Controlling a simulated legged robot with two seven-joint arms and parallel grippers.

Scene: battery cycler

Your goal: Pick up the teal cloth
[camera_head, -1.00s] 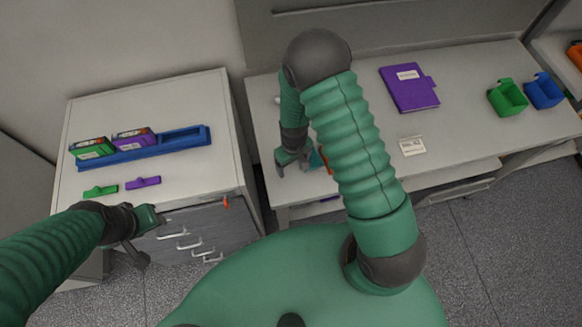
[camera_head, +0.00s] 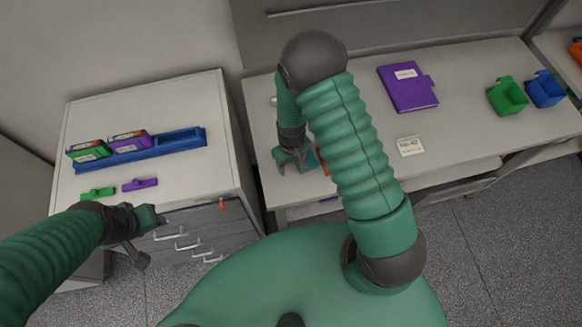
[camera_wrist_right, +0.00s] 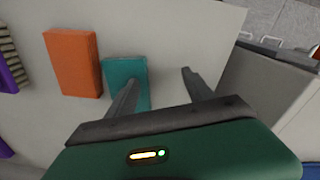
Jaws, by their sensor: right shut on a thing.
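The teal cloth (camera_wrist_right: 124,74) is a small flat rectangle on the pale bench top in the right wrist view. It lies at my right gripper (camera_wrist_right: 160,78), with one finger crossing over its lower part. The gripper is shut on the cloth, low at the bench surface, though a gap shows between the fingertips. In the head view my right gripper (camera_head: 293,161) is at the bench's left front, and a bit of teal shows beside it; my arm hides much there. My left gripper (camera_head: 146,238) is open and empty in front of the left cabinet.
An orange block (camera_wrist_right: 73,63) lies left of the cloth, with a purple-backed brush (camera_wrist_right: 10,70) farther left. The bench also holds a purple notebook (camera_head: 408,87), a white label (camera_head: 410,146), and green (camera_head: 508,97) and blue (camera_head: 545,90) bins. A blue rack (camera_head: 180,141) sits on the left cabinet.

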